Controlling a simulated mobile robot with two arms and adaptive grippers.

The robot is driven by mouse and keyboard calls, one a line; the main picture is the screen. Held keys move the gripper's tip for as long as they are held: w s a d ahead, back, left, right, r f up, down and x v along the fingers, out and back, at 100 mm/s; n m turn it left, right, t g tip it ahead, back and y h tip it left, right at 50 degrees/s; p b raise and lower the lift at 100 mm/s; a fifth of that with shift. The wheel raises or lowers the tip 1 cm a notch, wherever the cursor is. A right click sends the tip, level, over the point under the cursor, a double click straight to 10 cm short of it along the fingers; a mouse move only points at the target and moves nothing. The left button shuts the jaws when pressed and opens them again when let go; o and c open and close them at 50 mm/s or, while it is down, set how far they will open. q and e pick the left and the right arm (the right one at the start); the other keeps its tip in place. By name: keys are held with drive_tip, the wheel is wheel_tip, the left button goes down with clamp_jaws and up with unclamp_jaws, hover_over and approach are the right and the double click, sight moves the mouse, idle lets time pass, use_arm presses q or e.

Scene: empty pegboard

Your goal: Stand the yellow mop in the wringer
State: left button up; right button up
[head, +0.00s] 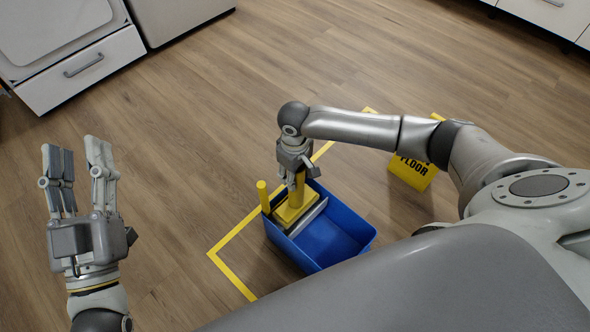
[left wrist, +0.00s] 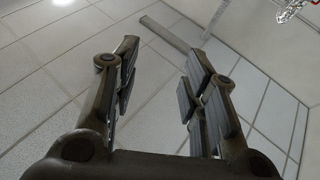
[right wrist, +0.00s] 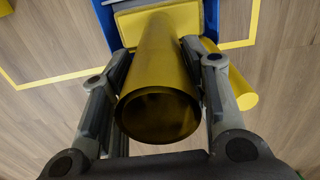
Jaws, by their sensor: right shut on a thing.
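The yellow mop handle (head: 299,188) is a thick hollow tube. My right gripper (head: 297,172) is shut on it near its top. In the right wrist view the tube (right wrist: 160,112) runs between the fingers, its open end toward the camera. Its lower end meets a yellow block (head: 290,214) with a grey edge, at the wringer end of the blue bucket (head: 331,236). I cannot tell how deep the mop sits or where mop and wringer divide. The handle looks roughly upright. My left gripper (head: 82,172) is open, empty and raised, well left of the bucket.
A yellow post (head: 262,194) stands at the bucket's left corner. A yellow floor sign (head: 412,172) stands behind my right arm. Yellow tape (head: 232,276) marks the wooden floor around the bucket. White cabinets (head: 80,78) line the far left. The floor between is clear.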

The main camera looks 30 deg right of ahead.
use_arm(q)
drive_tip(key=shift+s+a+r+t+h+b, duration=0.1)
drive_tip(key=shift+s+r+t+h+b, duration=0.1)
drive_tip(key=shift+s+r+t, duration=0.5)
drive_tip(key=shift+s+d+r+t+h+b, duration=0.15)
drive_tip(key=shift+s+r+t, duration=0.3)
drive_tip(key=shift+r, duration=0.45)
drive_tip(key=shift+s+a+r+t+h+b, duration=0.15)
drive_tip(key=shift+s+r+t+b, duration=0.1)
drive_tip(key=shift+s+r+t, duration=0.45)
use_arm(e)
drive_tip(key=shift+f, duration=2.05)
use_arm(q)
drive_tip(key=shift+w+r, duration=0.1)
drive_tip(key=shift+w, duration=0.05)
use_arm(e)
drive_tip(key=o, duration=1.1)
drive_tip(key=shift+c, duration=0.2)
drive_tip(key=shift+r, duration=0.1)
wheel_tip(320, 180, up, 12)
drive_tip(key=shift+f, duration=0.1)
